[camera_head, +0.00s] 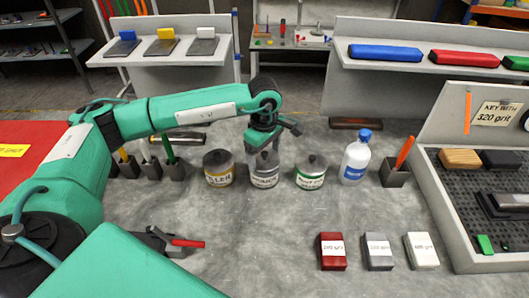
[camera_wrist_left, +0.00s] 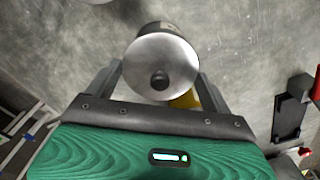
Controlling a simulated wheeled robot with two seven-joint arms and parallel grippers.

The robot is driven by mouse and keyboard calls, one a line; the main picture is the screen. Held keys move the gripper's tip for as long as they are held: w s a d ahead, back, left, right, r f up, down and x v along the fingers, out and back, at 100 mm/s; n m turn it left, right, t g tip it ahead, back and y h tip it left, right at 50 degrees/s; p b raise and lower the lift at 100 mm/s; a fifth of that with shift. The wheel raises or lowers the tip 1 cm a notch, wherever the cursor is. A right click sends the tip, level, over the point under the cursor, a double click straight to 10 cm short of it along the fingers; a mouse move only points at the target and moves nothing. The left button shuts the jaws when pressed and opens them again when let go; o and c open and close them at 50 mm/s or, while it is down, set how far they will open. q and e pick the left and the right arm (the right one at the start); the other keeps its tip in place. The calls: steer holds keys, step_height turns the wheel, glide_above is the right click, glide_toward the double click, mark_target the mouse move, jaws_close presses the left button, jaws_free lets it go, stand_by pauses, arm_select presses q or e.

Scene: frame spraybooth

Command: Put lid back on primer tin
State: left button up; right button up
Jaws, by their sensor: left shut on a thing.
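The primer tin (camera_head: 264,181), grey with a pale label, stands on the bench in the middle of a row of tins. My left gripper (camera_head: 266,150) comes down over it from above. In the left wrist view, a round silver lid (camera_wrist_left: 158,58) with a dark knob lies between the two fingers (camera_wrist_left: 160,75), one at each side. My left gripper is shut on this lid. The lid is at the tin's top; the arm partly hides this, so I cannot tell whether it is seated.
The filler tin (camera_head: 218,178) stands close on the left and a green-labelled tin (camera_head: 311,181) on the right. A white bottle (camera_head: 355,161) with a blue cap stands further right. Sanding blocks (camera_head: 332,259) lie at front right. The front middle is clear.

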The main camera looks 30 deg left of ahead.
arm_select(q)
steer(key=shift+b, duration=0.3)
stand_by(0.5)
steer(key=shift+b, duration=0.35)
stand_by(0.6)
steer(key=shift+f+b, duration=0.15)
steer(key=shift+b, duration=0.2)
stand_by(0.3)
stand_by(0.4)
steer(key=shift+b, duration=0.4)
stand_by(0.3)
stand_by(0.4)
steer(key=o, duration=0.8)
steer(key=shift+o, duration=0.2)
